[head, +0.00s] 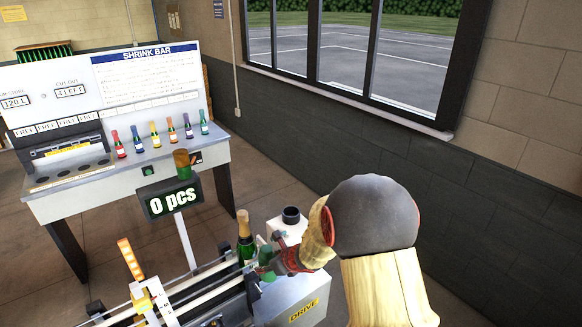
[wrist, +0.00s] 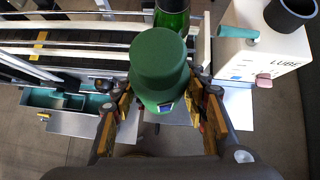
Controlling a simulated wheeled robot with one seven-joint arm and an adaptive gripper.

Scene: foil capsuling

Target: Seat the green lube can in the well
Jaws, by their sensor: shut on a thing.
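The green lube can (wrist: 160,68) is between the fingers of my gripper (wrist: 162,108), which is shut on it. In the wrist view it stands in front of a dark green bottle (wrist: 172,16). In the head view, the can (head: 266,259) is partly hidden by my gripper (head: 272,264). The well appears to be the dark round cup (wrist: 289,12) on the white box marked LUBE (wrist: 272,48), to the upper right of the can and apart from it. The dark cup also shows in the head view (head: 291,215), behind my gripper.
A gold-topped bottle (head: 244,234) stands on the conveyor rails (head: 200,283), close to the can. The DRIVE box (head: 303,302) lies below my gripper.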

